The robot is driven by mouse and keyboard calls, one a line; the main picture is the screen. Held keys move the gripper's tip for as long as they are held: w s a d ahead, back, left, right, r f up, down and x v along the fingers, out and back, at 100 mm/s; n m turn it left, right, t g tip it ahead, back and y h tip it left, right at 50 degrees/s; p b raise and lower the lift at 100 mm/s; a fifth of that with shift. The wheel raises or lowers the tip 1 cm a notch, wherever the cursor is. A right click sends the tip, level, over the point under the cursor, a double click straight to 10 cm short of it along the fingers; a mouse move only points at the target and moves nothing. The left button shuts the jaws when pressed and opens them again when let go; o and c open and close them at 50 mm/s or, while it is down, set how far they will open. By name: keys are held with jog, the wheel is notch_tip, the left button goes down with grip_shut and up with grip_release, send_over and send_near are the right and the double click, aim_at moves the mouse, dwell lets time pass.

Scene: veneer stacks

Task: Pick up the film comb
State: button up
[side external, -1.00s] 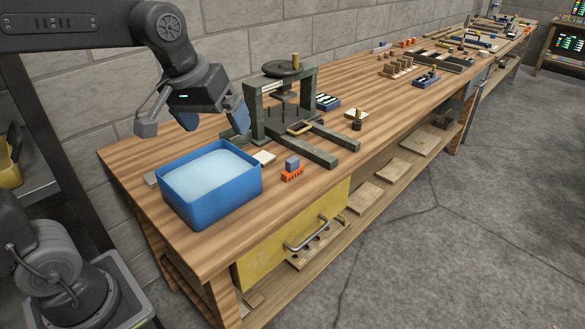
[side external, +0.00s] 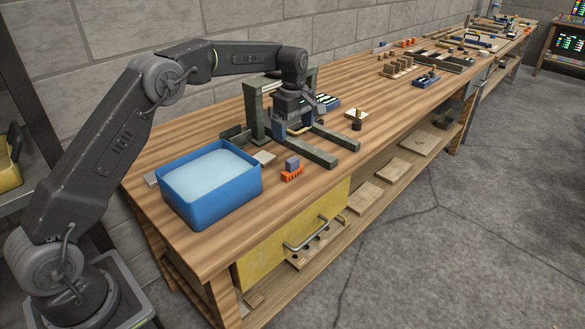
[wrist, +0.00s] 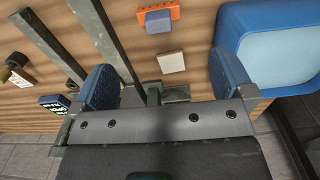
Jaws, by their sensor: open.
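The film comb appears to be the small orange toothed piece (side external: 292,175) on the bench, right of the blue tub. A grey-blue block (side external: 292,163) sits on or against it. In the wrist view the orange piece (wrist: 158,10) is at the top edge, with the block (wrist: 158,26) just below it. My gripper (side external: 300,128) is over the press, behind and apart from the orange piece. In the wrist view my gripper (wrist: 164,80) has its two blue fingers wide apart with nothing held. The fingertips are partly hidden in the side view.
The blue tub (side external: 228,203) of pale liquid stands left of the orange piece. The press's dark rails (side external: 315,149) lie behind it. A pale tile (side external: 264,157) lies between tub and press. A small brass-topped piece (side external: 356,119) stands to the right.

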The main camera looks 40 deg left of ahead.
aim_at(294, 160)
notch_tip(294, 160, down, 8)
jog(key=shift+w+a+f, duration=0.1)
jog(key=shift+f, duration=1.35)
jog(key=shift+w+a+f, duration=0.1)
jog(key=shift+f, duration=1.3)
jog(key=shift+c, duration=0.5)
jog(key=shift+r, duration=0.1)
jog(key=c, duration=0.8)
